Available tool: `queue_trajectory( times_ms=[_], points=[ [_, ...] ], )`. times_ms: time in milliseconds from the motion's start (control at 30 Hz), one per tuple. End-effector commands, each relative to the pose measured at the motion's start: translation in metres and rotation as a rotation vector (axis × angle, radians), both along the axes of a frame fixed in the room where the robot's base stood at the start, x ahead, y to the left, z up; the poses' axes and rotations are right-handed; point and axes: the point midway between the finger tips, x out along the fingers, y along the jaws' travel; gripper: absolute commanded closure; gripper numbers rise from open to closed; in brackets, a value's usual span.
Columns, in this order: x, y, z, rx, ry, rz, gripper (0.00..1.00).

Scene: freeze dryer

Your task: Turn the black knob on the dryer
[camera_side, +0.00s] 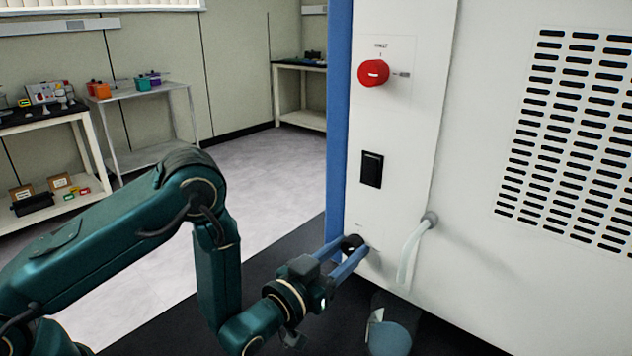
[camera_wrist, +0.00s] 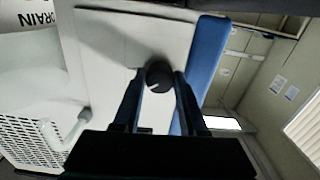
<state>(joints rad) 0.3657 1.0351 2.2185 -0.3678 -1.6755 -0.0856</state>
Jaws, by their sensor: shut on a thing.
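The black knob (camera_side: 351,243) sits low on the white front panel of the dryer (camera_side: 395,150), near the panel's blue edge. It is round and also shows in the wrist view (camera_wrist: 159,82), with a pale mark on its face. My gripper (camera_side: 349,252) reaches the knob from the lower left, its two blue fingers on either side of it. In the wrist view my gripper (camera_wrist: 160,84) has its fingertips closed against the knob's two sides. The knob's contact with the fingers is partly hidden in the side view.
A red knob (camera_side: 373,73) and a black switch (camera_side: 372,169) are higher on the panel. A pale hose (camera_side: 411,252) hangs just right of my gripper, above a container with bluish contents (camera_side: 389,338). Benches stand far off at the left.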

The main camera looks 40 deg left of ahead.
Motion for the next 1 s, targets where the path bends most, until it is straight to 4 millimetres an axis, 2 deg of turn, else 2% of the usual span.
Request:
queue_trajectory(
  times_ms=[600,1000],
  points=[
    [-0.0005,-0.0005,-0.0001,-0.578,0.001,0.000,1.00],
    [-0.0005,-0.0007,0.0000,-0.854,0.001,0.000,1.00]
  ],
)
